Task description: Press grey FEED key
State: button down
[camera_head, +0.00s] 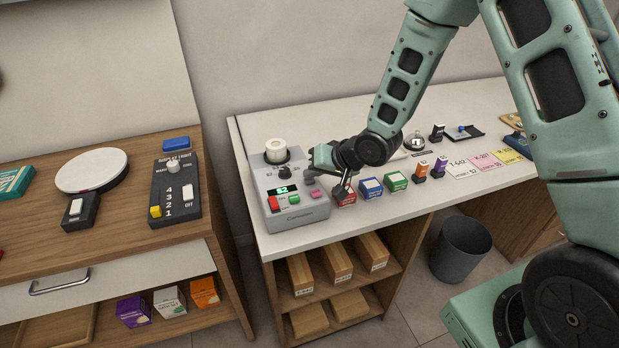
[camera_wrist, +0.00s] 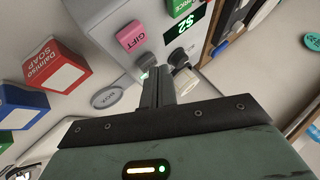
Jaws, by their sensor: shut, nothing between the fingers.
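The grey console (camera_head: 291,202) stands at the left end of the white counter, with a lit display, knobs and coloured keys. The wrist view shows its pink GIFT key (camera_wrist: 130,37) and part of a green key (camera_wrist: 186,4). I cannot make out a FEED label. A grey oval (camera_wrist: 106,97) carries lettering too small to read surely. My gripper (camera_head: 312,172) is over the console's right side. In the wrist view its fingers (camera_wrist: 157,76) are together and empty, close to the console, beside a small pale glow. They hide what lies under them; contact cannot be told.
Red, blue (camera_head: 371,187) and green (camera_head: 396,181) boxes stand just right of the console. A white spool (camera_head: 276,149) stands on its back. A wooden cabinet with a dark switch panel (camera_head: 175,190) is to the left, across a gap.

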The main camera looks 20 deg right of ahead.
aim_at(313, 181)
jog(key=shift+r+p, duration=0.3)
jog(key=shift+r, duration=0.25)
notch_tip(313, 181, up, 5)
jog(key=p, duration=0.4)
dwell(0.7)
jog(key=s+a+r+n+g+h+b, duration=0.1)
jog(key=s+a+r+n+g, duration=0.15)
jog(key=s, duration=0.45)
jog(key=s+a+r+n+g+h+b, duration=0.1)
jog(key=s+a+r+n+h, duration=0.2)
jog(key=s, duration=0.4)
jog(key=s+r+n+g+b, duration=0.1)
jog(key=s+r+n+g, duration=0.1)
jog(key=s, duration=0.7)
jog(key=s+a+r+n+g, duration=0.1)
jog(key=s+r+n+g, duration=0.1)
jog(key=s, duration=0.7)
jog(key=shift+s+a+r+h+b, duration=0.2)
jog(key=shift+s+r+h+b, duration=0.05)
jog(key=shift+r+h+b, duration=0.15)
